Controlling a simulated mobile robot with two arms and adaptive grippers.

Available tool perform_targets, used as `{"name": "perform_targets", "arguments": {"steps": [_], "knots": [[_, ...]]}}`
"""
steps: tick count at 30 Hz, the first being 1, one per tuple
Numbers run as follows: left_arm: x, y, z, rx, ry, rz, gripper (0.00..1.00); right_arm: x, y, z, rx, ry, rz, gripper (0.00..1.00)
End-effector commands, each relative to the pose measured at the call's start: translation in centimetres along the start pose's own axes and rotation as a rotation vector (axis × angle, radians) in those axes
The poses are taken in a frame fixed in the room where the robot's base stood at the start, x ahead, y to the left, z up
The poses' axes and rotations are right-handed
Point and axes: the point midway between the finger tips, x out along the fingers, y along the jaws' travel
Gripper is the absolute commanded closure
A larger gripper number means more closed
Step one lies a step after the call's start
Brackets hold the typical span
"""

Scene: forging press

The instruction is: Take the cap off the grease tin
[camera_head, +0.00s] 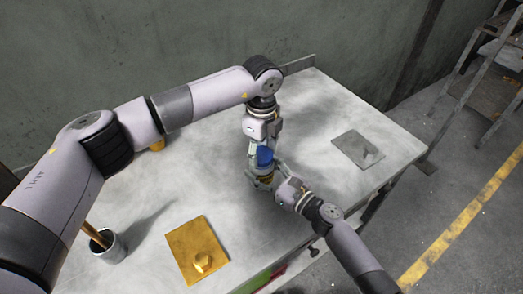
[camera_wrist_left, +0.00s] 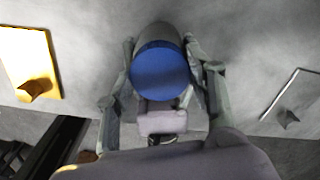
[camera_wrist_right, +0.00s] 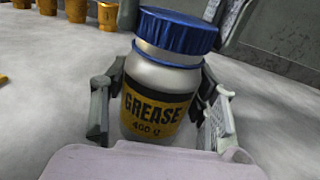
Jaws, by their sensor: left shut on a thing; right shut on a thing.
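The grease tin (camera_wrist_right: 155,105) stands upright, a silver jar with a black and yellow label. Its blue cap (camera_wrist_right: 178,32) is at the top, with a pale band of the neck showing under it; I cannot tell whether it is loose. In the left wrist view the cap (camera_wrist_left: 160,72) lies between the fingers of my left gripper (camera_wrist_left: 163,65). In the head view my left gripper (camera_head: 262,150) comes down from above, shut on the cap. My right gripper (camera_head: 266,178) comes from the front right, shut around the tin's body. The arms hide much of the tin in the head view.
A yellow plate with a knob-like piece (camera_head: 190,262) lies at the table's front. A grey plate (camera_head: 350,142) lies to the right. A metal cup (camera_head: 110,252) with a stick stands at the left. Brass cups (camera_wrist_right: 75,10) stand behind. The table (camera_head: 320,100) is clear around the tin.

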Motion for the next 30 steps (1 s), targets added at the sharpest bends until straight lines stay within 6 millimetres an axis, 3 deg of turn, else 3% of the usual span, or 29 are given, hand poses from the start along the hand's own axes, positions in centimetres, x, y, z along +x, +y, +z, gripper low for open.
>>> {"name": "perform_targets", "arguments": {"steps": [30], "knots": [[-2.5, -0.1, 0.0, 0.0, 0.0, -0.002, 0.84, 0.0, 0.0, -0.1, 0.001, 0.001, 0.0, 1.0]]}}
